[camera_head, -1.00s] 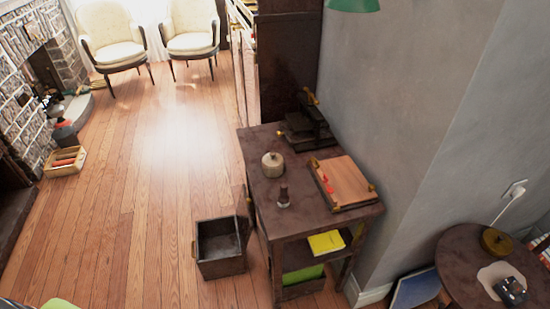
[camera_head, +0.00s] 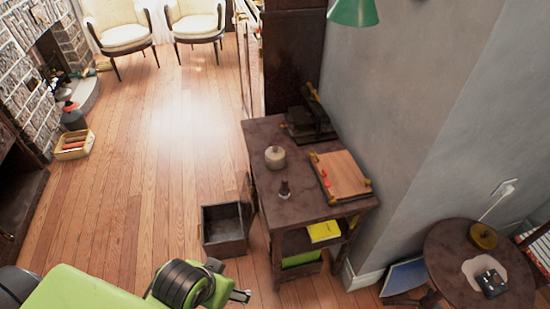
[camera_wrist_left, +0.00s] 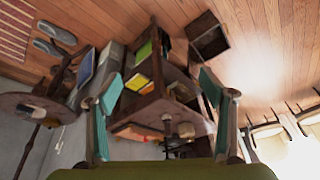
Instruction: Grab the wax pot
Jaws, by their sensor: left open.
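The wax pot appears to be the small cream round pot with a knob on its lid (camera_head: 275,157), standing upright on the dark side table (camera_head: 262,135). My left gripper (camera_head: 242,296) is low in the head view, below and left of the table and well apart from the pot. The left wrist view shows its two teal-padded fingers spread wide (camera_wrist_left: 160,82), with nothing held between them. That view is upside down, and the table shows beyond the fingers. My right gripper is in neither view.
A dark stamp-like object (camera_head: 285,189), a wooden board tray (camera_head: 342,175) and a black press (camera_head: 311,122) share the tabletop. An open dark bin (camera_head: 224,230) stands on the floor left of the table. A round table (camera_head: 465,250) stands right.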

